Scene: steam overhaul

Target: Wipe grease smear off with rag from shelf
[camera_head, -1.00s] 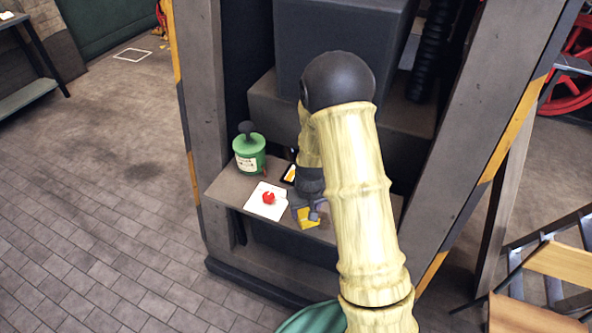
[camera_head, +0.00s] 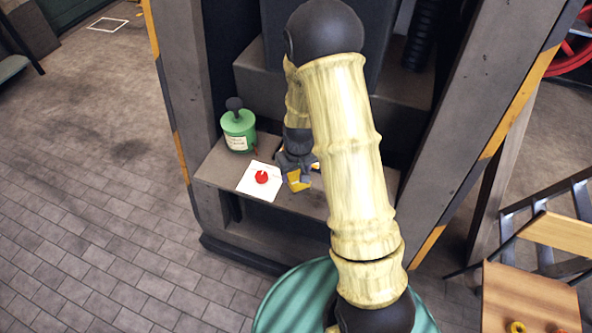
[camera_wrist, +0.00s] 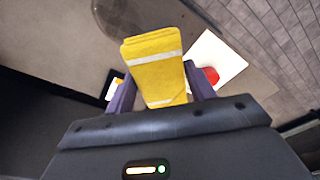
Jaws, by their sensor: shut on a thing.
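A folded yellow rag (camera_wrist: 155,62) with white stripes is between the jaws of my gripper (camera_wrist: 160,92) in the wrist view. The rag also shows as a small yellow patch (camera_head: 298,182) below my gripper (camera_head: 296,162) in the head view. My gripper is shut on it over the grey shelf (camera_head: 222,165). A glossy brownish oval patch (camera_wrist: 122,17), which looks like the grease smear, lies on the shelf surface beyond the rag, at the upper left of the wrist view. My arm hides that part of the shelf in the head view. I cannot tell whether the rag touches the shelf.
A white card (camera_head: 254,190) with a red object (camera_head: 262,177) on it lies left of my gripper. A green canister (camera_head: 238,132) stands at the shelf's left end. Dark upright posts (camera_head: 187,90) flank the shelf. A wooden-topped stand (camera_head: 530,300) is at lower right. Floor at left is clear.

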